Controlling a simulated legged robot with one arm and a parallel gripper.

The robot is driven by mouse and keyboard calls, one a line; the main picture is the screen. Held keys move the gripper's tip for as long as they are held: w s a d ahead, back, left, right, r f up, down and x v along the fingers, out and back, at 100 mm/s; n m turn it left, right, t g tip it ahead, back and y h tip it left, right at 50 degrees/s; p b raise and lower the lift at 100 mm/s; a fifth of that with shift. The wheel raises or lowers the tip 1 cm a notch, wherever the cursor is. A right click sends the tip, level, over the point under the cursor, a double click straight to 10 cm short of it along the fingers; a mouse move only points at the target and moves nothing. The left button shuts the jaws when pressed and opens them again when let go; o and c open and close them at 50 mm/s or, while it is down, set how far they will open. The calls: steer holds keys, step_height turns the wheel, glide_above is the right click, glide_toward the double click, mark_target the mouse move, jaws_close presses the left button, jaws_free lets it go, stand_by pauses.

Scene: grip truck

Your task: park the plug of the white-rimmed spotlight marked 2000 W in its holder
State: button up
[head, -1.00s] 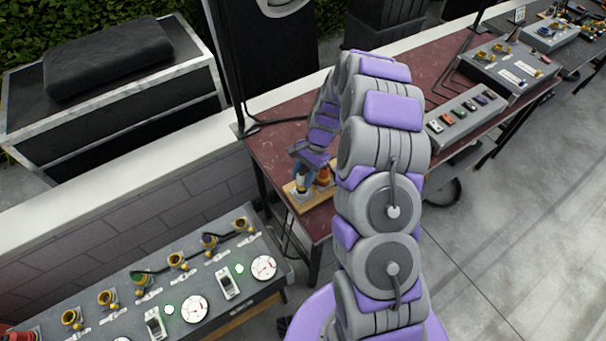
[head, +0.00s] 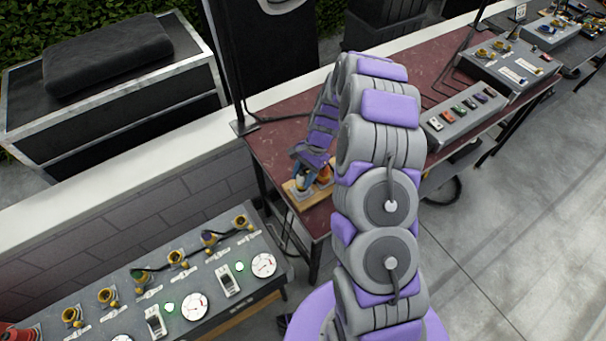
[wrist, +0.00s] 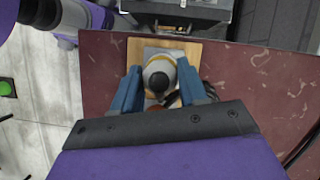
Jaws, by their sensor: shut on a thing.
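A plug (wrist: 160,74) with a pale grey-white end and a yellow-orange ring stands between the two blue fingers of my gripper (wrist: 158,66) in the wrist view. My gripper is shut on it. The plug is above a grey plate on a wooden board (wrist: 205,50); I cannot tell whether it is seated there. In the head view my gripper (head: 303,168) is low over the board (head: 311,199) at the near left end of the red table. An orange plug (head: 324,175) is beside it. No 2000 W marking is readable.
The dark red table (head: 272,140) carries the board and, farther right, a grey box with coloured switches (head: 464,110). A panel with yellow sockets and dials (head: 215,275) stands at lower left. A black stand pole (head: 226,70) rises behind the table. Paved floor is free at right.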

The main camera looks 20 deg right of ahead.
mark_target(302, 172)
steer(key=shift+f, duration=0.75)
steer(key=o, duration=1.3)
steer(key=shift+o, duration=0.3)
steer(key=shift+o, duration=1.3)
steer(key=shift+r, duration=0.1)
steer(key=shift+r+p, duration=1.15)
steer(key=shift+r, duration=1.25)
